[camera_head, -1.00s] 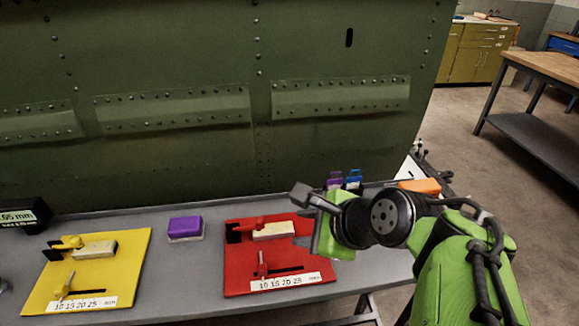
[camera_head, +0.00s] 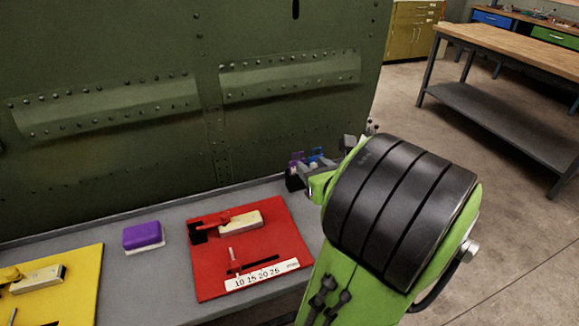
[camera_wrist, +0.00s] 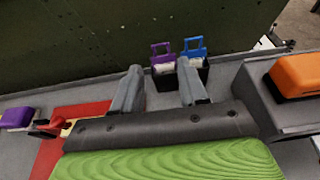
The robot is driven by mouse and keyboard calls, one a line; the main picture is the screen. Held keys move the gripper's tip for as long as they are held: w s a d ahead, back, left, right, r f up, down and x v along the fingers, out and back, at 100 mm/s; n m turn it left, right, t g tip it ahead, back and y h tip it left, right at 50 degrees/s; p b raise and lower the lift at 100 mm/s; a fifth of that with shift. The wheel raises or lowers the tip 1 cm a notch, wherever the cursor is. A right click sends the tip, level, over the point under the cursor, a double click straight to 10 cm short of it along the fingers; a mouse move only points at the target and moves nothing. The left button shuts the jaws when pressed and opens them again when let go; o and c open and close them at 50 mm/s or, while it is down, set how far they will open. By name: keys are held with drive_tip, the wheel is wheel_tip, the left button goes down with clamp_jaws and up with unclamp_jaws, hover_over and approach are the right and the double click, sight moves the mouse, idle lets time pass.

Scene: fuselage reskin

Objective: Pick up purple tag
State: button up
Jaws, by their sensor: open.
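The purple tag (camera_wrist: 162,52) stands upright in a dark holder (camera_wrist: 204,72), beside a blue tag (camera_wrist: 194,46). In the wrist view my gripper (camera_wrist: 160,85) is open and empty, with its two fingers pointing toward the holder. The purple tag shows in the gap between the fingers, and the blue tag is by the right finger. In the head view the purple tag (camera_head: 296,160) is small at the back of the bench, partly hidden behind my gripper and arm. I cannot tell the exact distance from the fingertips to the tag.
A red board (camera_head: 205,275) with a clamp lies on the grey bench (camera_head: 175,265). A purple block (camera_head: 143,235) and a yellow board (camera_head: 85,280) lie further left. An orange block (camera_wrist: 298,75) is at right in the wrist view. The green riveted panel (camera_head: 120,165) rises behind.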

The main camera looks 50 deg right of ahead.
sight(293, 171)
drive_tip(key=p+x, duration=0.6)
drive_tip(key=x, duration=0.5)
drive_tip(key=shift+w, duration=0.3)
drive_tip(key=shift+s+d+f, duration=0.1)
clamp_jaws()
